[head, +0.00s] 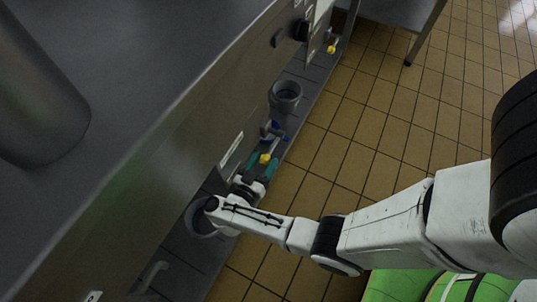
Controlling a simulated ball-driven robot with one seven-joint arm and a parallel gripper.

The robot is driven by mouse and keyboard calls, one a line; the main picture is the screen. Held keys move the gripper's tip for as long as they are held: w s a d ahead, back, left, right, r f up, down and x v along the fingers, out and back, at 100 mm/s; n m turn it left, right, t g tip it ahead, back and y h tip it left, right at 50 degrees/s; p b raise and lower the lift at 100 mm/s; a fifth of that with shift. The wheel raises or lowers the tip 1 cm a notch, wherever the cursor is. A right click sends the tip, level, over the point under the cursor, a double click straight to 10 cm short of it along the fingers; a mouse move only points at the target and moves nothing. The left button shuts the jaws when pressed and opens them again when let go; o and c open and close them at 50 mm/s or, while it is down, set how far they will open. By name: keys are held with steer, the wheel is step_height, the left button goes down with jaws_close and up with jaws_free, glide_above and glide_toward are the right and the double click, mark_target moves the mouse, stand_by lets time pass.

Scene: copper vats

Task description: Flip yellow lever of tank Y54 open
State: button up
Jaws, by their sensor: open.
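A small yellow lever (265,158) sits low on the front of the metal vat (185,140), near the picture's middle. My gripper (262,165) is open, with its teal fingers on either side of the yellow lever. I cannot tell whether the fingers touch it. A white label plate (231,150) is on the vat front, but its writing is too small to read, so I cannot confirm Y54. The lever's base and valve are partly hidden by the fingers.
A blue lever (273,131) is just beyond the yellow one. A grey round pipe opening (286,93) and another yellow lever (331,48) lie farther along. A second pipe opening (197,222) is beside my wrist.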

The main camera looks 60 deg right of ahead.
mark_target(268, 154)
steer(key=shift+d, duration=1.65)
steer(key=shift+c, duration=0.4)
jaws_close()
